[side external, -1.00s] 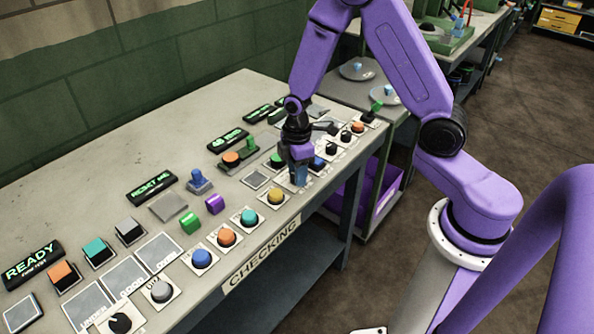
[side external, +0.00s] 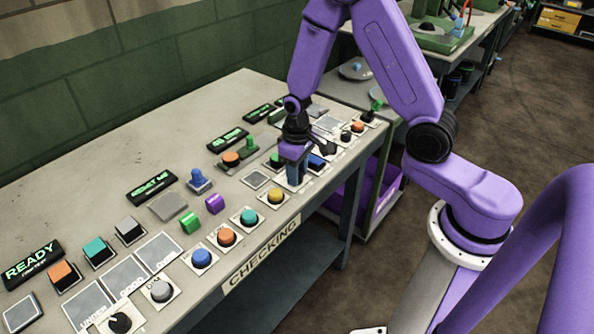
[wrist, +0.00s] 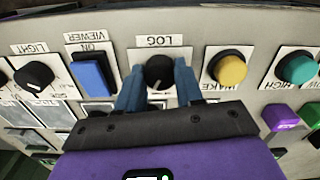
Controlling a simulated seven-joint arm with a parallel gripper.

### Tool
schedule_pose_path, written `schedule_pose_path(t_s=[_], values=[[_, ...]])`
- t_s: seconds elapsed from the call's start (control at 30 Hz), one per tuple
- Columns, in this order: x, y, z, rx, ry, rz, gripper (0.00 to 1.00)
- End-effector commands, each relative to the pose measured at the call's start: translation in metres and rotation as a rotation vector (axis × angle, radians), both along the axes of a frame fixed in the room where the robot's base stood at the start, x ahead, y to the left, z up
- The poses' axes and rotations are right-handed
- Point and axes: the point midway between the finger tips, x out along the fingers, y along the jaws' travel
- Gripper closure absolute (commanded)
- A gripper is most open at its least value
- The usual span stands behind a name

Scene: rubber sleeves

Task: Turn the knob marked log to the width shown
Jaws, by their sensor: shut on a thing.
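The black round knob (wrist: 159,68) sits on a white plate under a label that reads LOG, upside down in the wrist view. A pale pointer line shows on its face. My gripper (wrist: 158,88) is shut on this knob, with one blue finger on each side of it. In the side external view my gripper (side external: 297,172) points down at the front row of controls, and its fingers hide the knob. I cannot read a width on any display.
A blue VIEWER switch (wrist: 93,74) and a yellow button (wrist: 229,69) stand close on either side. A black LIGHT knob (wrist: 34,76) and a teal button (wrist: 296,69) lie farther out. Lit signs (side external: 151,187) stand behind. The back left of the bench is bare.

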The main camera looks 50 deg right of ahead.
Motion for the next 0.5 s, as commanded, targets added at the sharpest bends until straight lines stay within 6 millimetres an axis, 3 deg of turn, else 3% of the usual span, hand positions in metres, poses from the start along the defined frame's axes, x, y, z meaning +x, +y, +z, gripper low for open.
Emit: schedule_pose_path(t_s=[0.5], values=[[-0.0005, 0.0007, 0.0004, 0.0, 0.002, -0.412, 0.94]])
